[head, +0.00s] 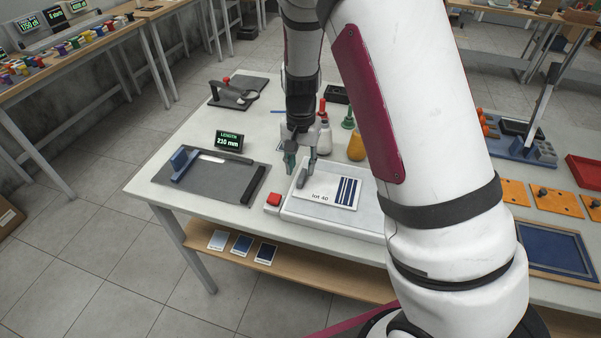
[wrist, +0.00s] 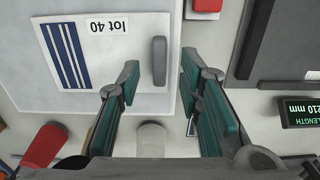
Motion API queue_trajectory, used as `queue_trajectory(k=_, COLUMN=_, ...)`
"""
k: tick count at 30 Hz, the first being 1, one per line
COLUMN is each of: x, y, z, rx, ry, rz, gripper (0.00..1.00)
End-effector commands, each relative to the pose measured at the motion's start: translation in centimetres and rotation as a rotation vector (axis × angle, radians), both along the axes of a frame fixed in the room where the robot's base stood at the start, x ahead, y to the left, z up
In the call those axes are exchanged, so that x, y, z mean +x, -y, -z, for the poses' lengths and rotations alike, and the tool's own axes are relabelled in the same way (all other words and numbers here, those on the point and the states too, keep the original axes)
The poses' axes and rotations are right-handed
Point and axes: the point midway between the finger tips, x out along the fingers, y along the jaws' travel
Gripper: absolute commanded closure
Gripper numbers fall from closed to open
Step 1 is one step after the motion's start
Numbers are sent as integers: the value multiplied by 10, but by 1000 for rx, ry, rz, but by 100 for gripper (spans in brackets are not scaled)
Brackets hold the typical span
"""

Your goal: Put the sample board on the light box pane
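The sample board (head: 325,192) is a white card marked "LOT 40" with dark blue stripes and a grey upright handle at its left end. It appears to lie flat on the pale light box (head: 310,212), its edges inside the pane's edges. In the wrist view the board (wrist: 105,80) shows upside down, with its grey handle (wrist: 160,62) between the fingertips. My gripper (head: 299,171) has its green-padded fingers apart, at the handle end of the board. In the wrist view, gaps show between the handle and both fingers (wrist: 159,75). My arm hides the light box's right end.
A red button (head: 273,200) stands left of the light box. Further left is a dark measuring plate (head: 208,183) with a "210 mm" display (head: 229,141). Bottles (head: 356,148) stand behind the board. Orange plates (head: 553,199) and a blue framed tray (head: 552,250) lie right.

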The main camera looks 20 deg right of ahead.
Motion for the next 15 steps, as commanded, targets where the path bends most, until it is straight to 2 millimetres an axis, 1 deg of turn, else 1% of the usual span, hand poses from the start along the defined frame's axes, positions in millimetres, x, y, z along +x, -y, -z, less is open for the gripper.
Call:
queue_trajectory(k=1, x=2, y=0, z=-11, rx=1, ry=6, rz=0, gripper=67)
queue_trajectory(k=6, x=2, y=-1, z=-45, rx=1, ry=4, rz=0, gripper=67)
queue_trajectory(k=10, x=1, y=0, z=-64, rx=0, ry=3, rz=1, gripper=67)
queue_trajectory(k=15, x=0, y=0, z=-79, rx=1, ry=2, rz=-1, gripper=67)
